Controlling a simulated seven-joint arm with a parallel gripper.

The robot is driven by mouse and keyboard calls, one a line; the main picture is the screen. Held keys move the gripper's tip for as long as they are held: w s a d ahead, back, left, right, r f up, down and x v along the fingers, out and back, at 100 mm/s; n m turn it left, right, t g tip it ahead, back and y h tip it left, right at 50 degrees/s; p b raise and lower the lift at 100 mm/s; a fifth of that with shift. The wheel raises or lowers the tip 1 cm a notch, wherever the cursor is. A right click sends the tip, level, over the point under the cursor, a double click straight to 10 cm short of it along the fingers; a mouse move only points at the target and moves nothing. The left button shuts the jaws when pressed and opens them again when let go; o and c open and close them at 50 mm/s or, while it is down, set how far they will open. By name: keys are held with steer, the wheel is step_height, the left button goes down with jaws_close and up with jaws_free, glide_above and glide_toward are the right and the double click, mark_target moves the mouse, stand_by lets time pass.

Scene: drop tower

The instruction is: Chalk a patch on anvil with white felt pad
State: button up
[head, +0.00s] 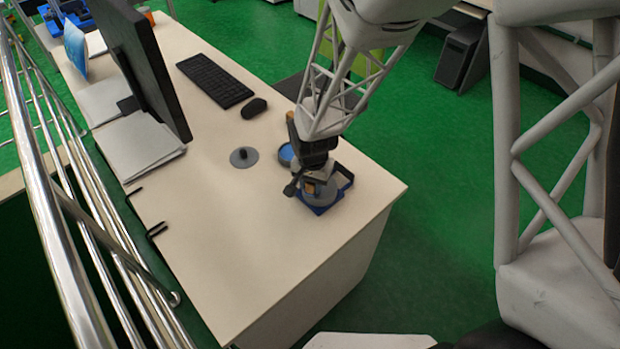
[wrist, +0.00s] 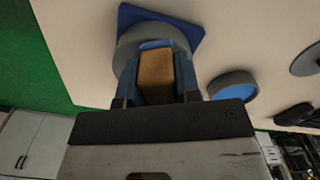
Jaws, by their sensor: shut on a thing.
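My gripper (head: 312,186) is shut on a tan block (wrist: 156,76), which sits between its two blue fingers in the wrist view. This looks like the back of the felt pad; no white felt face shows. The anvil, a grey round body (wrist: 128,48) on a blue square base (wrist: 192,22), stands right below the gripper. In the head view the blue base (head: 321,209) shows near the table's right corner. The block is over the anvil's top; I cannot tell whether they touch, since the fingers hide the contact.
A grey round pot with a blue inside (head: 285,154) stands just behind the anvil. A grey disc with a dark knob (head: 244,157) lies left of it. A mouse (head: 254,108), keyboard (head: 214,80) and monitor (head: 145,60) are farther back. The table front is clear.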

steer(key=shift+w+d+f, duration=0.25)
steer(key=shift+w+d, duration=0.9)
steer(key=shift+w+d+r, duration=0.15)
steer(key=shift+w+d, duration=1.1)
steer(key=shift+d, duration=0.05)
steer(key=shift+s+a, duration=2.75)
steer(key=shift+a, duration=0.05)
steer(key=shift+r, duration=3.95)
steer(key=shift+f, duration=0.15)
